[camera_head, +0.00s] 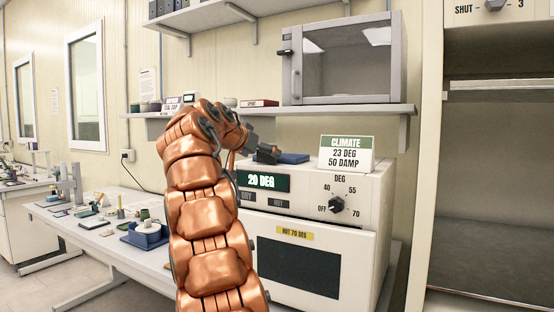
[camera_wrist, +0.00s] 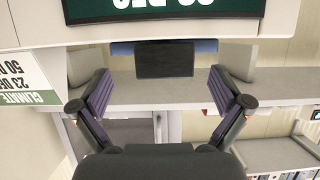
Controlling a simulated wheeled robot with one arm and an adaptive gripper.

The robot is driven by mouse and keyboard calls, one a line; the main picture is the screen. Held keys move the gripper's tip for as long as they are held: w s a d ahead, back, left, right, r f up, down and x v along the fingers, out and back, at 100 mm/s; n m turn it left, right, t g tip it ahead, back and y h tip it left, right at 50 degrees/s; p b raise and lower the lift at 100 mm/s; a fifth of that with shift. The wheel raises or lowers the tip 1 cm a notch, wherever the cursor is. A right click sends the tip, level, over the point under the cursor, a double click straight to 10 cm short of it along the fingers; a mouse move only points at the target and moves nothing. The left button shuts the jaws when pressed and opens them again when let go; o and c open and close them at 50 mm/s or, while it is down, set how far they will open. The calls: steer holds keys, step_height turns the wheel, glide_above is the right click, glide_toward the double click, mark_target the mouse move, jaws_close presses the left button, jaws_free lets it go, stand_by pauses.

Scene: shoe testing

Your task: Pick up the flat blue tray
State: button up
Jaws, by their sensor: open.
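A flat dark-blue tray (camera_head: 293,158) lies on top of the white oven, behind its front panel and left of the green-and-white climate sign. In the wrist view, which is upside down, a blue strip that looks like the tray (camera_wrist: 122,48) shows beyond my fingers, with a dark rectangle (camera_wrist: 165,60) partly covering it. I cannot tell what that rectangle is. My gripper (camera_wrist: 165,95) is open, its two dark finger pads wide apart and nothing between them close by. In the head view my gripper (camera_head: 258,152) is at the tray's left side; whether it touches is unclear.
The climate sign (camera_head: 346,154) stands on the oven's right (camera_head: 315,262). A wall shelf (camera_head: 370,110) with a glass-fronted cabinet (camera_head: 345,60) hangs above. A deeper blue container (camera_head: 145,235) sits on the left table among small items.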

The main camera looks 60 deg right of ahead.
mark_target(266, 156)
steer(key=x, duration=0.3)
steer(key=p+x, duration=0.1)
steer(key=shift+w+d+f, duration=0.1)
steer(key=shift+w+d, duration=0.05)
steer(key=shift+w, duration=0.15)
steer(key=shift+c, duration=0.2)
steer(key=c, duration=1.3)
steer(key=shift+o, duration=0.2)
steer(key=shift+r+p, duration=0.6)
steer(key=shift+r, duration=0.75)
step_height(266, 156, up, 7)
steer(key=p, duration=0.7)
steer(key=shift+r, duration=0.2)
